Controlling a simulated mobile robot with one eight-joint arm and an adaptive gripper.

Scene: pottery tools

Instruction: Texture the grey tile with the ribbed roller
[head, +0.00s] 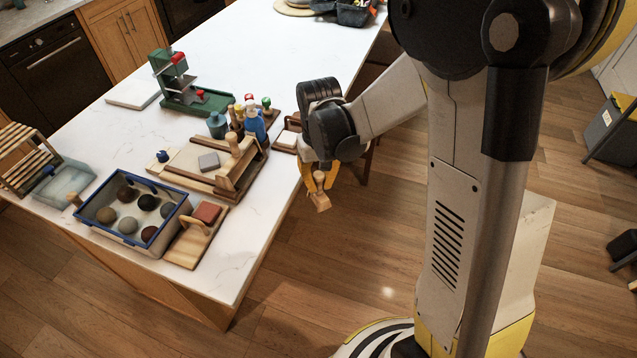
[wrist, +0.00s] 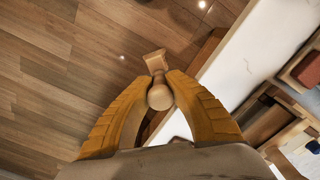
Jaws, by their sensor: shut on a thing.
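The grey tile (head: 208,161) lies flat on a wooden board (head: 183,167) with raised rails, on the white island. My gripper (head: 319,182) is out past the island's right edge, above the floor, away from the tile. It is shut on a pale wooden tool (head: 321,202), which also shows in the wrist view (wrist: 155,62). The tool has a round knob between the yellow fingers and a blocky end beyond them. I cannot make out ribs on it, so I cannot tell whether it is the ribbed roller. Another wooden knobbed piece (head: 234,144) stands at the board's right rail.
A blue-rimmed bin (head: 172,229) of several clay balls and a reddish block (head: 207,213) on a wooden board stand at the near end. Bottles (head: 254,124) and a green press (head: 196,101) stand behind the tile's board. The island's far part is mostly clear.

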